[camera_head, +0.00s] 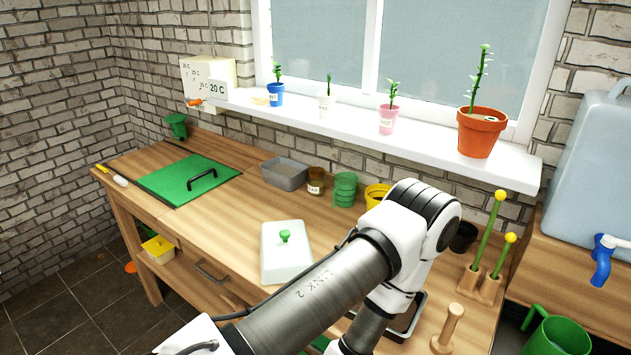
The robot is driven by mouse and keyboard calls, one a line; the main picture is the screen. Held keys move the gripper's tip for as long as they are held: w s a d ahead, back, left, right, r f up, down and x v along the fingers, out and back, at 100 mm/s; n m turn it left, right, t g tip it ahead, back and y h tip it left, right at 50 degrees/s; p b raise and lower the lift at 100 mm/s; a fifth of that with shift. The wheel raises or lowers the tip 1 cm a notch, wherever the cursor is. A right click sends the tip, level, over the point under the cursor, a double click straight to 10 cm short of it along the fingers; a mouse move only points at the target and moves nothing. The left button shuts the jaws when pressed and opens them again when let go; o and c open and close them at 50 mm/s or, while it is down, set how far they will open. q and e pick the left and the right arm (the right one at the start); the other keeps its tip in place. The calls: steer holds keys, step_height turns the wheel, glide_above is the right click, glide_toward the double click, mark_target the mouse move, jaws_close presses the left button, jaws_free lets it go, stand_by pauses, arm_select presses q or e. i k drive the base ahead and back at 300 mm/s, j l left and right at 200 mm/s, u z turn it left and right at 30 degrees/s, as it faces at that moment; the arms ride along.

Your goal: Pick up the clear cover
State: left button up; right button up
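The clear cover (285,258) is a pale, see-through box-shaped lid with a green knob (285,236) on top. It sits on the wooden bench (215,225), near its front edge, in the middle of the head view. One of my arms crosses the lower middle of the view, just right of the cover, and hides part of the bench. Neither of my grippers shows, so I cannot see their fingers or whether they hold anything.
A grey tub (284,176), a brown jar (316,184) and green stacked pots (345,190) stand behind the cover. A green panel with black handle (180,183) lies left. A dark tray (408,322) and wooden peg (447,328) are right. Bare bench lies left of the cover.

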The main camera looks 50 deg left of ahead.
mark_target(286, 251)
steer(key=u, duration=0.4)
steer(key=l+u, duration=0.15)
steer(key=u, duration=0.65)
steer(key=l+u, duration=0.15)
steer(key=u, duration=0.3)
steer(key=l+u, duration=0.1)
steer(key=u, duration=0.3)
steer(key=k+j+z, duration=0.1)
steer(key=j+z, duration=0.2)
steer(key=k+j+z, duration=0.15)
steer(key=z, duration=0.2)
steer(key=j, duration=0.15)
